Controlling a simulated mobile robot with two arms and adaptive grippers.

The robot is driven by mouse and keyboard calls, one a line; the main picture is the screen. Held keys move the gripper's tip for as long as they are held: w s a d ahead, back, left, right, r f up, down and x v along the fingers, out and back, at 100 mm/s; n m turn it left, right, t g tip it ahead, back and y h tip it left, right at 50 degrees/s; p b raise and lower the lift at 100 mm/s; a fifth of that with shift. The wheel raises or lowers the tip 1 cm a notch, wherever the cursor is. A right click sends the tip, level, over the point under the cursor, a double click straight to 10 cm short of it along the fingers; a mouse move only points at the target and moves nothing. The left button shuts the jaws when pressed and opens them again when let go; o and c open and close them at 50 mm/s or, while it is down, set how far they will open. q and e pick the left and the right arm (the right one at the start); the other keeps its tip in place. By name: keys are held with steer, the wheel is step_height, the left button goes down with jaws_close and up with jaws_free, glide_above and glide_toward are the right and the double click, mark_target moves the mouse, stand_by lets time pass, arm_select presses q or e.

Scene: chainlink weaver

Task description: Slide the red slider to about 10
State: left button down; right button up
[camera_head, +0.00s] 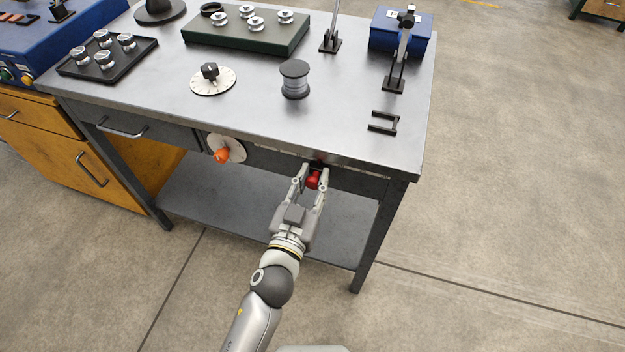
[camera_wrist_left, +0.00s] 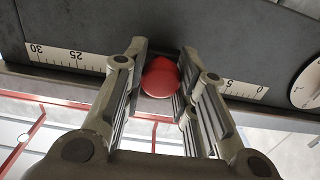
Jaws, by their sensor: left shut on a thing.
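The red slider (camera_head: 313,180) is a round red knob on the front edge of the grey metal workbench. My left gripper (camera_head: 314,177) reaches it from below, with one finger on each side, shut on it. In the left wrist view the red knob (camera_wrist_left: 160,77) sits between the two fingers of the left gripper (camera_wrist_left: 158,85). A white scale (camera_wrist_left: 76,57) shows 30 and 25 to the left and 5 and 0 to the right. The fingers and knob hide the middle of the scale, so the exact reading cannot be told. My right gripper is not in view.
An orange knob on a white dial (camera_head: 224,154) is left of the slider on the bench front. A black handle (camera_head: 383,122), a spool (camera_head: 295,79) and a black knob dial (camera_head: 212,79) are on the bench top (camera_head: 250,110).

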arm_select(q)
steer(key=a+p, duration=0.1)
steer(key=a, duration=0.1)
steer(key=w+a, duration=0.1)
steer(key=a, duration=0.1)
steer(key=shift+w+r+p, duration=0.1)
steer(key=shift+w+p, duration=0.05)
steer(key=shift+p, duration=0.2)
steer(key=shift+w+a, duration=0.1)
steer(key=shift+a, duration=0.25)
steer(key=shift+d, duration=0.15)
steer(key=c, duration=1.2)
jaws_free()
steer(key=shift+o, duration=0.2)
steer(key=v, duration=1.2)
